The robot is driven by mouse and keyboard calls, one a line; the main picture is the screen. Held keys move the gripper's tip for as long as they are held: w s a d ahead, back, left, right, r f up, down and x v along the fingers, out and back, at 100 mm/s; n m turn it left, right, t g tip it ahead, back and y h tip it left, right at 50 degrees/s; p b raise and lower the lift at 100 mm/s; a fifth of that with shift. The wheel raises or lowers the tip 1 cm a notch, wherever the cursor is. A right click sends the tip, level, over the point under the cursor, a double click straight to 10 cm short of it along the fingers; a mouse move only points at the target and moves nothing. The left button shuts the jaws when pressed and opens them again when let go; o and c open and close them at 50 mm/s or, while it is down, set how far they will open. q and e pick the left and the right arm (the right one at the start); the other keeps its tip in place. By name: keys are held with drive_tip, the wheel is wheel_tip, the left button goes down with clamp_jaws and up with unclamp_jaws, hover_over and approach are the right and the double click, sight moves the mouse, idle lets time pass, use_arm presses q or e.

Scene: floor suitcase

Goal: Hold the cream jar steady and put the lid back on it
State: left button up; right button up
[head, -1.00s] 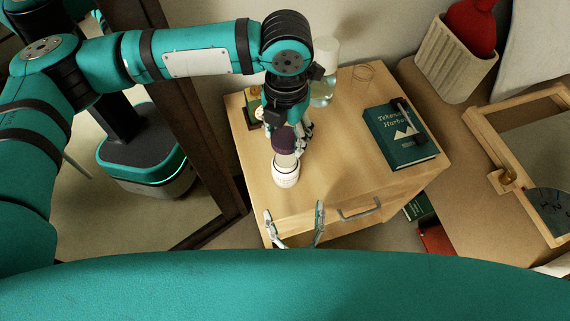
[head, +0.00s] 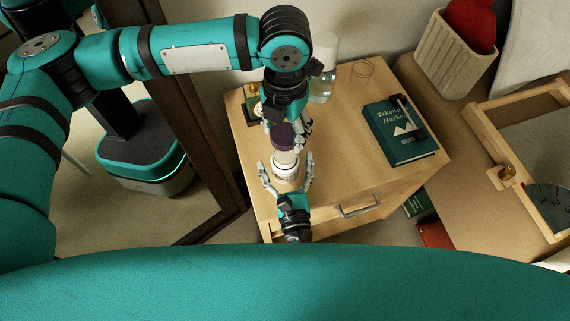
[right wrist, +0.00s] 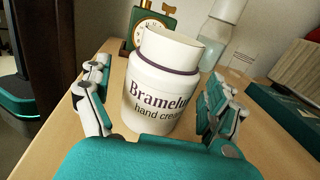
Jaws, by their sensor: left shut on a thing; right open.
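The white cream jar (head: 286,171) stands upright near the front left of the wooden cabinet top. In the right wrist view the jar (right wrist: 158,98) shows lettering, a purple ring and a pale bare neck. My left gripper (head: 287,132) is shut on the dark purple lid (head: 283,137), above and slightly behind the jar in the head view. Any gap between lid and neck is hard to judge there. The lid is not visible in the right wrist view. My right gripper (head: 286,163) is open, with its fingers (right wrist: 155,90) on either side of the jar, apparently not gripping it.
A small green clock (right wrist: 152,24) and a clear bottle (head: 322,85) stand behind the jar. A dark green book (head: 388,145) with a pen and a dark item lies to the right. The cabinet top between jar and book is clear. A drawer handle (head: 359,207) juts out in front.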

sight(285, 154)
drive_tip(key=shift+w, duration=0.35)
drive_tip(key=shift+c, duration=0.2)
drive_tip(key=c, duration=1.8)
use_arm(q)
drive_tip(key=shift+f, duration=2.5)
drive_tip(key=shift+f, duration=0.9)
drive_tip(key=shift+f, duration=0.5)
